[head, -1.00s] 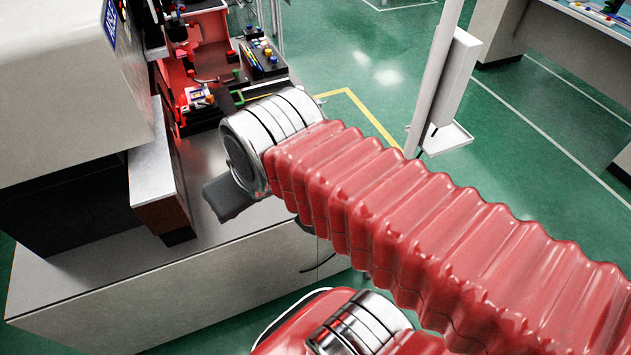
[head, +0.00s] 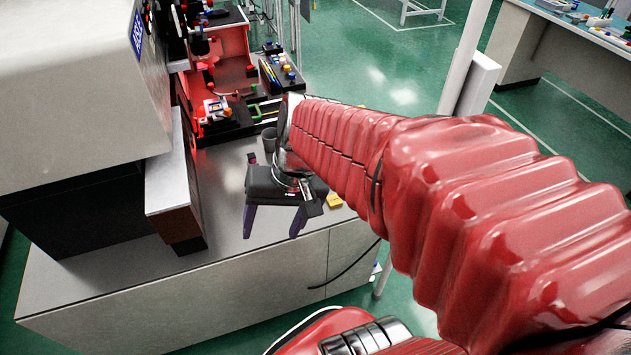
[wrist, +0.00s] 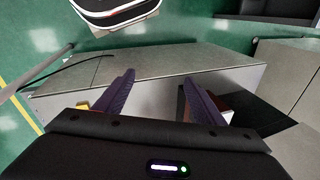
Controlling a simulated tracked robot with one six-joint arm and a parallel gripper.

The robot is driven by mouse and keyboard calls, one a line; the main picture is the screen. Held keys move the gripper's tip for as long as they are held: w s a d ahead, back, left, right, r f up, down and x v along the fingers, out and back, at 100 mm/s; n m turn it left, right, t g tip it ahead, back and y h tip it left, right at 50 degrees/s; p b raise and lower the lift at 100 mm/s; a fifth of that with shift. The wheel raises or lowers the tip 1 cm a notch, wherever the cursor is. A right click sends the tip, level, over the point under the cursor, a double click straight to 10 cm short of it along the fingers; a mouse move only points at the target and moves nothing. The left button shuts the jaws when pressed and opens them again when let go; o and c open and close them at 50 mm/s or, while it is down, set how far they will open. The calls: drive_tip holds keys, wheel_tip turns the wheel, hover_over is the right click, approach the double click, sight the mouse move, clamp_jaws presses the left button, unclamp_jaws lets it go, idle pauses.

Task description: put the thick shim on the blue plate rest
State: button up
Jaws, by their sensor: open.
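My gripper (head: 272,226) hangs over the grey bench top in the head view, pointing down. Its two purple-grey fingers are wide apart with nothing between them. In the wrist view the fingers (wrist: 158,84) frame bare bench side and top. A small yellow block (head: 334,201) lies on the bench just right of the gripper; a yellow patch also shows at the left finger in the wrist view (wrist: 83,106). I cannot tell whether it is the thick shim. I cannot make out the blue plate rest; a small blue, white and orange fixture (head: 214,109) sits in the red-lit station.
A dark cup (head: 269,139) and a small dark red-marked piece (head: 252,158) stand behind the gripper. A large beige machine (head: 70,80) and a white-topped block (head: 172,180) bound the left. A tool tray (head: 281,75) is at the back. The front bench top is clear.

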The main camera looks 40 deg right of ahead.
drive_tip(key=w+d+f+m+t+y, duration=0.3)
drive_tip(key=d+f+m+y, duration=0.1)
drive_tip(key=d+f+m, duration=0.35)
drive_tip(key=w+d+f+m+t+y, duration=0.3)
drive_tip(key=d+f+m, duration=0.3)
drive_tip(key=m, duration=0.2)
drive_tip(key=s+d+f+m+t+h, duration=0.3)
drive_tip(key=d+f+m+t+h, duration=0.1)
drive_tip(key=d+f+m, duration=0.2)
drive_tip(key=s+d+f+m+t+h, duration=0.4)
drive_tip(key=d+f+m, duration=0.3)
drive_tip(key=d, duration=0.4)
drive_tip(key=shift+d+f+m, duration=0.15)
drive_tip(key=shift+d+m, duration=0.15)
drive_tip(key=shift+m, duration=0.25)
drive_tip(key=shift+w, duration=0.1)
approach(337, 202)
drive_tip(key=shift+w+a+f, duration=0.1)
drive_tip(key=shift+w, duration=0.75)
drive_tip(key=shift+w+a+f, duration=0.1)
drive_tip(key=shift+w, duration=0.75)
drive_tip(key=shift+w+a+f, duration=0.1)
drive_tip(key=shift+w+f, duration=0.05)
drive_tip(key=shift+w, duration=0.7)
drive_tip(key=shift+w+a+f, duration=0.1)
drive_tip(key=shift+w+f, duration=0.1)
drive_tip(key=shift+w, duration=0.65)
drive_tip(key=shift+w+a+f, duration=0.1)
drive_tip(key=shift+w+f, duration=0.05)
drive_tip(key=shift+w, duration=0.7)
